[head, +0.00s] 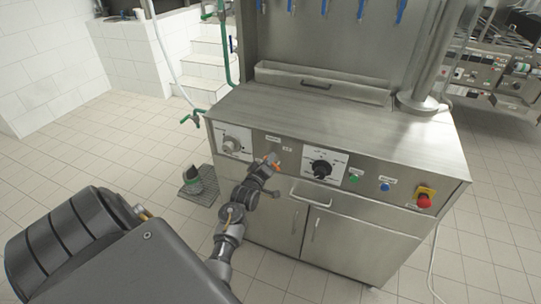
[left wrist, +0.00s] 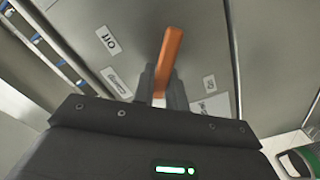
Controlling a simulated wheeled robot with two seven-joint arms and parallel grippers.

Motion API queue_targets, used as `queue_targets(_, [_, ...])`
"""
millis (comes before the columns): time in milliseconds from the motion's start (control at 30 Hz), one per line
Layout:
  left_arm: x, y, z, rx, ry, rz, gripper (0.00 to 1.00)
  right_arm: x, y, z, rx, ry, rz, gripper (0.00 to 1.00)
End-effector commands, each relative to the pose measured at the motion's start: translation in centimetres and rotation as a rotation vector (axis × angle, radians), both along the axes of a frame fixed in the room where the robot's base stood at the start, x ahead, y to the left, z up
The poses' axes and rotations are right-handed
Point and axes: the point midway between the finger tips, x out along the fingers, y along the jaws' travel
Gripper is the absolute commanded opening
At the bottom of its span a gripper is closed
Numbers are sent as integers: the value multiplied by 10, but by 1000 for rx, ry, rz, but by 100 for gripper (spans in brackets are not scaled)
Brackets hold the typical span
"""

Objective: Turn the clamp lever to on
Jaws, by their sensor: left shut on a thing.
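The clamp lever is a small orange handle on the front panel of the steel machine, partly hidden by my gripper in the head view (head: 276,158). In the left wrist view the orange lever (left wrist: 170,50) points up and slightly right from between my fingers. My left gripper (head: 268,165) is shut on it, and its dark fingers (left wrist: 161,88) are seen either side of the lever's lower part. A small label (left wrist: 108,40) lies to the lever's upper left and another (left wrist: 209,83) to its right. My right gripper is not in view.
Beside the lever are a left dial (head: 231,145), a black knob (head: 321,168), green (head: 354,179) and blue (head: 385,187) buttons and a red emergency stop (head: 424,201). Cabinet doors with handles (head: 316,230) lie below. The tiled floor in front is open.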

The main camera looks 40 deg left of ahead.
Motion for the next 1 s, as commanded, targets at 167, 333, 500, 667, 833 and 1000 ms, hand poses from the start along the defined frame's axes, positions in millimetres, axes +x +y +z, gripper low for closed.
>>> queue_targets(167, [-1,4,-4,-161,-54,3,0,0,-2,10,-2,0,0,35])
queue_targets(333, [-2,7,-10,-307,-108,2,0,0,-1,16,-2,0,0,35])
queue_targets(500, [-3,8,-15,-434,-152,2,0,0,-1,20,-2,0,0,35])
queue_targets(667, [-3,9,-20,-528,-186,2,0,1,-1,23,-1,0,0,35])
queue_targets(833, [-3,9,-23,-599,-210,2,0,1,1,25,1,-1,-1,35])
queue_targets(1000, [-3,9,-25,-638,-225,1,0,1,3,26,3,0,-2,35])
